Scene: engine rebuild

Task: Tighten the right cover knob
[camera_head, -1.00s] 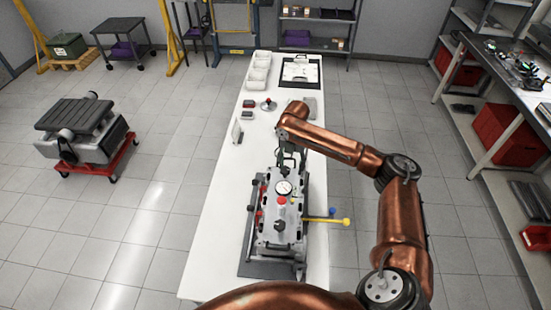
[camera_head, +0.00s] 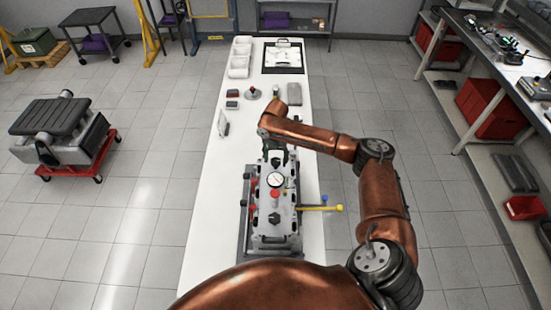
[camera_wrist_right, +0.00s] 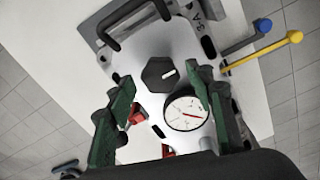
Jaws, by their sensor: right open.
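A pale grey engine cover (camera_head: 262,226) lies on the white bench, with a round white dial gauge (camera_head: 276,180) on top. A black knob (camera_head: 275,217) is on its near part. A black hexagonal knob with a white mark (camera_wrist_right: 160,74) shows in the right wrist view, beside the gauge (camera_wrist_right: 186,113). My right gripper (camera_head: 277,153) points down over the far end of the cover. In the right wrist view its green fingers (camera_wrist_right: 161,88) are spread, with the knob between and beyond them; contact cannot be told. My left gripper is out of view.
A yellow-tipped rod (camera_head: 322,208) and a blue-tipped lever (camera_head: 323,198) stick out on the cover's right. A black handle (camera_wrist_right: 135,25) arches near the knob. White bins (camera_head: 239,58) and small parts stand farther back on the bench (camera_head: 213,180).

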